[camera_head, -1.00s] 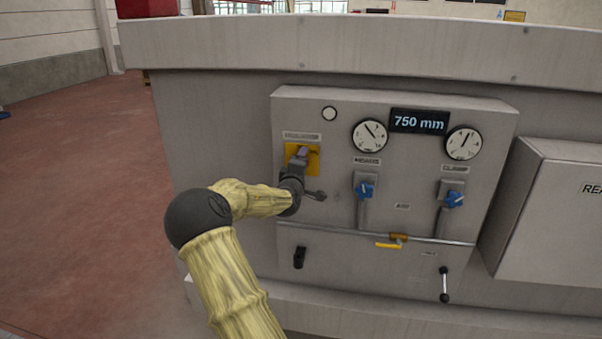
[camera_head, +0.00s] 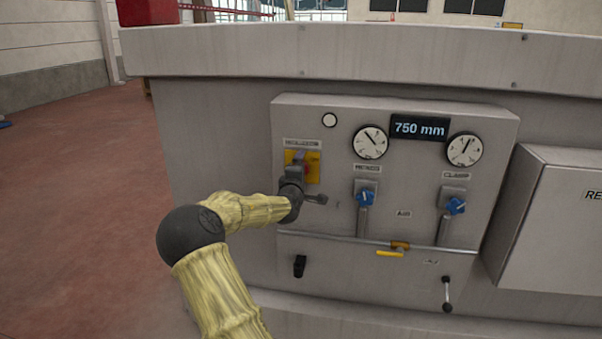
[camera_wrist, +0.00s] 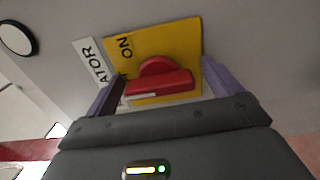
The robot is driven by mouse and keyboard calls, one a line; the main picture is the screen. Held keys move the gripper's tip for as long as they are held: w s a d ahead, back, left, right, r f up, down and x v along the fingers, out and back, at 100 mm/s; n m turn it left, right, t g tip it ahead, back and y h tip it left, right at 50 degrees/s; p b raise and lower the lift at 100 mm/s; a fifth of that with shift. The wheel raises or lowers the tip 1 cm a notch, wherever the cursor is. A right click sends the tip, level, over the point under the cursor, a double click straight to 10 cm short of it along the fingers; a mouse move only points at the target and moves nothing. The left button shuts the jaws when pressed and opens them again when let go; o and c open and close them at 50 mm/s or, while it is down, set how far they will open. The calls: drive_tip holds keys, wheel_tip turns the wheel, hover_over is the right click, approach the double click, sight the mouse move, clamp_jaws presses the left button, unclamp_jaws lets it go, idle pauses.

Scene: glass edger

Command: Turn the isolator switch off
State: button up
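The isolator switch is a red knob (camera_wrist: 160,80) on a yellow plate (camera_wrist: 180,32) marked ON, beside a white label (camera_wrist: 92,62) ending in "ATOR". In the head view the yellow plate (camera_head: 313,168) is on the left of the grey panel, mostly behind my gripper (camera_head: 298,160). In the wrist view my gripper (camera_wrist: 160,88) is open, with one purple finger on each side of the red knob. Gaps show between the fingers and the knob. Whether a fingertip touches the plate cannot be told.
Two blue valves (camera_head: 365,198) (camera_head: 456,206) and two gauges (camera_head: 370,142) (camera_head: 464,149) are right of the switch. A yellow handle (camera_head: 390,253) and a black lever (camera_head: 447,293) are lower down. A grey box (camera_head: 560,220) juts out at the right.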

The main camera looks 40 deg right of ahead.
drive_tip(key=shift+s, duration=0.1)
drive_tip(key=b+v, duration=0.5)
drive_tip(key=v, duration=1.2)
drive_tip(key=shift+a, duration=0.2)
drive_tip(key=s+a+f+m+g+y, duration=0.2)
drive_tip(key=a+f+m+y, duration=0.15)
drive_tip(key=f, duration=0.55)
drive_tip(key=s+a+f+m+g+y, duration=0.2)
drive_tip(key=a+f+g+y, duration=0.15)
drive_tip(key=f, duration=0.55)
drive_tip(key=s+a+f+m+g+y, duration=0.1)
drive_tip(key=s+a+g+y, duration=0.1)
drive_tip(key=s+a, duration=0.5)
drive_tip(key=s+a+f+m+g+y, duration=0.1)
drive_tip(key=s+a+y, duration=0.3)
drive_tip(key=a, duration=0.9)
drive_tip(key=s+m, duration=0.1)
drive_tip(key=s, duration=0.2)
drive_tip(key=shift+s+f+g+y, duration=0.2)
drive_tip(key=shift+g+y, duration=0.1)
drive_tip(key=shift+g, duration=0.05)
